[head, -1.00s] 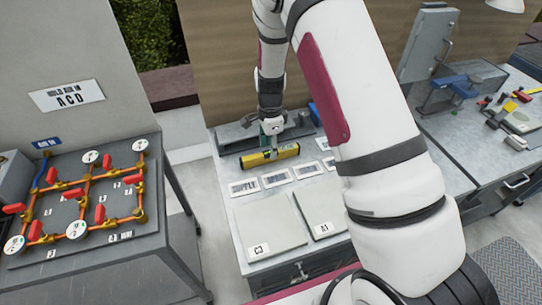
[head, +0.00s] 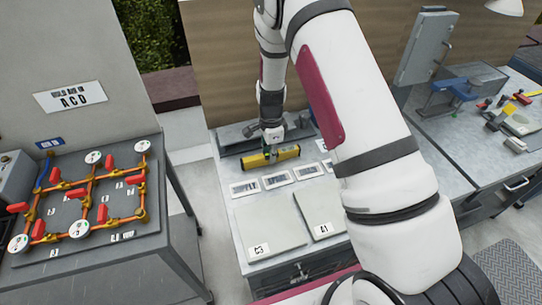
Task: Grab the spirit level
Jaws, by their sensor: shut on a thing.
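The spirit level (head: 256,160) is a yellow bar with dark parts. It lies near the back of the middle workbench (head: 233,192), behind a row of labelled plates. My gripper (head: 271,153) reaches down from above and is shut on the level near its middle. The fingertips are small and partly hidden, and I cannot tell whether the level touches the bench top.
A dark rail (head: 232,136) runs behind the level. On the left stands a table with an orange pipe board (head: 92,200). A blue vise (head: 455,90) and tools are on the right bench.

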